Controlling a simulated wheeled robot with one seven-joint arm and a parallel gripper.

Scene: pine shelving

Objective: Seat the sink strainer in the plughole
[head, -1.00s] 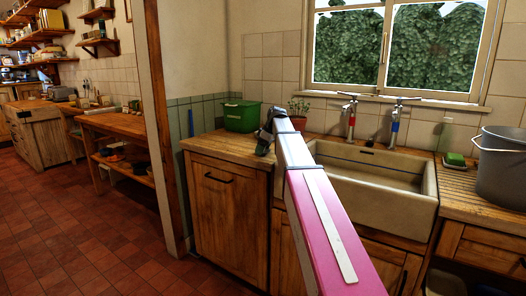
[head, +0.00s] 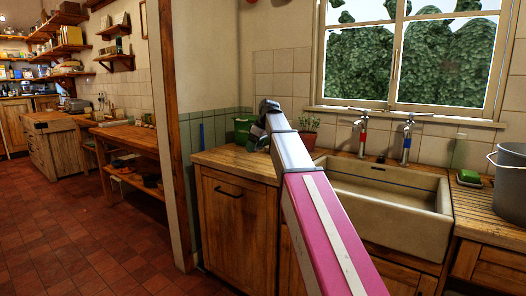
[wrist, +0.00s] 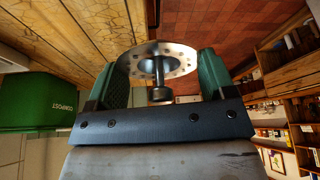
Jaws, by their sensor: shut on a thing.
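The sink strainer (wrist: 185,67) is a round, perforated metal disc with a central stem and knob. In the wrist view it sits between the green fingers of my gripper (wrist: 160,76), which is shut on it. In the head view my gripper (head: 262,122) is small and dark at the far end of my arm, above the left counter, and the strainer cannot be made out there. The pale stone sink (head: 385,225) is to the right of my gripper, under the window. Its plughole is not visible.
Two taps, one red-marked (head: 362,140) and one blue-marked (head: 406,143), stand behind the sink. A green compost bin (wrist: 40,98) and a potted plant (head: 309,138) are near my gripper. A grey bucket (head: 510,185) and green soap (head: 469,176) stand on the right counter.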

